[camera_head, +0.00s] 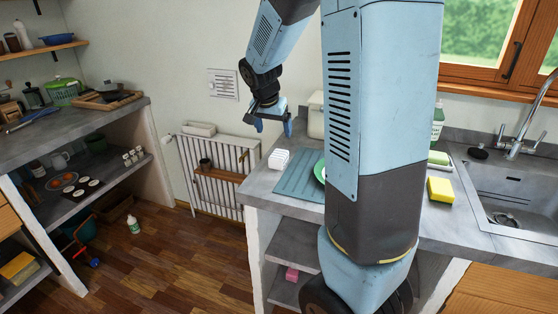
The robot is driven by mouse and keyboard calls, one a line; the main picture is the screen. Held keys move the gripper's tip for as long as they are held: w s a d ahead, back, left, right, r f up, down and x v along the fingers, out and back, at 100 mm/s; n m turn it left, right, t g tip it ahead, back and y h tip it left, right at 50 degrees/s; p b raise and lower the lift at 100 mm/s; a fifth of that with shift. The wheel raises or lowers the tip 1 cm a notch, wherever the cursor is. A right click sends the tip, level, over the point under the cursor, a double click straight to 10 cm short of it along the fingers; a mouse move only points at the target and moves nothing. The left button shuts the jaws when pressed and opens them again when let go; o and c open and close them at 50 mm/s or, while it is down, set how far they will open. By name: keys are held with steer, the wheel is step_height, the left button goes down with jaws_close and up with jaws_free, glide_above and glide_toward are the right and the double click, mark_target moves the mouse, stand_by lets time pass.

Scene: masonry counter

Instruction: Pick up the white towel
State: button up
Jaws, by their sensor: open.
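A small white block-like item (279,158) sits on the left end of the grey counter (262,190), left of a blue-grey mat. It may be the folded white towel, but it is too small to be sure. Another pale, flat item (199,129) lies on top of the white radiator and could also be folded cloth. My gripper (273,128) is open and empty, pointing down. In the picture it is just above the white item on the counter, apart from it. My arm hides part of the counter.
The blue-grey mat (299,178) and a partly hidden green plate (320,171) lie beside the white item. A yellow sponge (440,190) and the sink (505,190) are to the right. The radiator (217,160) stands by the wall. Wooden floor (170,255) is mostly clear.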

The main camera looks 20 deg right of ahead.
mark_target(279, 153)
steer(key=x, duration=1.3)
steer(key=shift+w+d+f, duration=0.15)
steer(key=shift+w+f, duration=0.1)
steer(key=shift+f, duration=0.05)
steer(key=shift+c, duration=0.4)
steer(key=c, duration=1)
steer(key=shift+r, duration=0.15)
steer(key=shift+r, duration=0.3)
step_height(279, 153, up, 2)
steer(key=shift+r, duration=0.2)
steer(key=shift+s+a+r, duration=0.4)
steer(key=shift+s+r, duration=1.25)
steer(key=shift+s, duration=0.65)
steer(key=shift+s+a+r, duration=0.45)
steer(key=shift+s+r, duration=1.15)
steer(key=shift+s, duration=0.65)
steer(key=shift+s+a+r, duration=0.4)
steer(key=shift+s+r, duration=1.25)
steer(key=shift+s, duration=0.65)
